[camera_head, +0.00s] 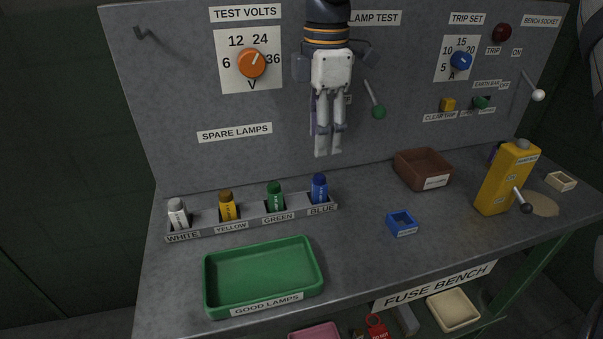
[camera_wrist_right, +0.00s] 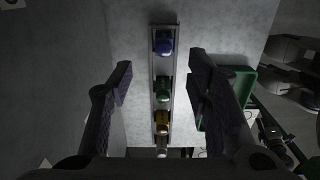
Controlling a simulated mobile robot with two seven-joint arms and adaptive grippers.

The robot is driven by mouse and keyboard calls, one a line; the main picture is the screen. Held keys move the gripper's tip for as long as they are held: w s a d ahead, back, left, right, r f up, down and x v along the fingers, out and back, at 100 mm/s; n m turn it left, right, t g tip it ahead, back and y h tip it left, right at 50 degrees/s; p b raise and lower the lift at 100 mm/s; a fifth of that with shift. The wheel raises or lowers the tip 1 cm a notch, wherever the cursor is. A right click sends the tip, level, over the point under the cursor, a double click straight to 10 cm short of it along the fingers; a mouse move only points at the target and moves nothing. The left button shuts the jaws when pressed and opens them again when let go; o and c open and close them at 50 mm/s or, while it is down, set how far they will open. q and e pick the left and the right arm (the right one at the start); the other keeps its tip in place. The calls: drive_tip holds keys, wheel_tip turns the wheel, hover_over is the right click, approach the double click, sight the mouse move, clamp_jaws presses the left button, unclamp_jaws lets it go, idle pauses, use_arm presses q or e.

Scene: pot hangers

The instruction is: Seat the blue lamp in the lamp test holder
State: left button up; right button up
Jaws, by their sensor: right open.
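The blue lamp (camera_head: 320,188) stands upright in the rightmost slot of the spare lamps rack (camera_head: 250,222), above the label BLUE. In the right wrist view the blue lamp (camera_wrist_right: 164,42) sits at the top end of the rack, beyond the fingertips. My right gripper (camera_head: 328,152) points down in front of the back panel, above the blue lamp and apart from it. In the wrist view its fingers (camera_wrist_right: 161,72) are spread and empty, on either side of the rack line. The LAMP TEST label (camera_head: 374,18) shows on the panel; the holder is hidden behind my right arm. My left gripper is not visible.
The rack also holds white (camera_head: 178,212), yellow (camera_head: 227,205) and green (camera_head: 275,196) lamps. A green tray (camera_head: 263,305) labelled GOOD LAMPS lies in front. A small blue box (camera_head: 401,222), brown bin (camera_head: 424,168) and yellow device (camera_head: 505,178) stand to the right.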

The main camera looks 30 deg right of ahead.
sight(320, 176)
drive_tip(key=f, duration=0.2)
drive_tip(key=s+f, duration=0.1)
drive_tip(key=f, duration=0.1)
drive_tip(key=shift+s, duration=0.15)
drive_tip(key=f, duration=0.7)
drive_tip(key=shift+w+a, duration=0.2)
drive_tip(key=shift+w, duration=0.2)
drive_tip(key=shift+r, duration=0.1)
clamp_jaws()
